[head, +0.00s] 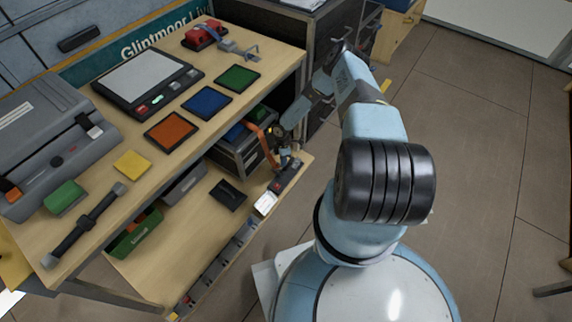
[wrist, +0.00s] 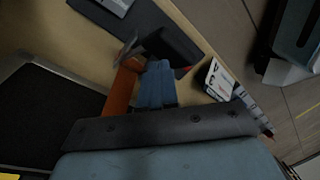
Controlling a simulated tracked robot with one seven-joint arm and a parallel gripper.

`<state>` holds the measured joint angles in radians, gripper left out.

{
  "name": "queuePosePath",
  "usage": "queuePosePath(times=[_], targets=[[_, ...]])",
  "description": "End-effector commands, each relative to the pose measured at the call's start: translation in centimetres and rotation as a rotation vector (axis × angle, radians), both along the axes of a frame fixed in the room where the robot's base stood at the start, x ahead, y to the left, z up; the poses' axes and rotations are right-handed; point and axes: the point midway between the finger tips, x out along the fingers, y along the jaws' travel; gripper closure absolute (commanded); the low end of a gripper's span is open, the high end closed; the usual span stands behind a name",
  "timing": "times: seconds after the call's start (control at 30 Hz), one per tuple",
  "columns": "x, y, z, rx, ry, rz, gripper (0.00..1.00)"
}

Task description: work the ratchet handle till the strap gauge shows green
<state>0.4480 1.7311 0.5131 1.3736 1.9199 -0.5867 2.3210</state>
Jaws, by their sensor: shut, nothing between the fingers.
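My gripper (head: 284,155) reaches down beside the lower shelf at the bench's right end. In the wrist view its blue fingers (wrist: 157,84) are together with nothing between them. An orange strap (head: 262,138) comes over the dark crate's edge; it also shows in the wrist view (wrist: 121,88), left of my fingers. A black part, apparently the ratchet handle (wrist: 174,44), lies just past my fingertips; I cannot tell whether they touch. A white panel, apparently the strap gauge (head: 265,203), also shows in the wrist view (wrist: 218,80); its reading is too small to tell.
The dark crate (head: 236,160) stands close left of my gripper. A small black tray (head: 228,195) lies on the lower shelf (head: 180,262). The bench top (head: 225,115) above holds coloured pads and equipment. Open floor (head: 470,130) lies to the right.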

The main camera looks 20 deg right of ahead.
Motion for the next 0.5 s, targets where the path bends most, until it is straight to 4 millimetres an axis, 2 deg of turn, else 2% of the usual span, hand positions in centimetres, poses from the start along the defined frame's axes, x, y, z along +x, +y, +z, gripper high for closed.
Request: queuePosePath(times=[0.5], targets=[[-0.37,-0.28,-0.33,-0.001,0.001,0.000,1.00]])
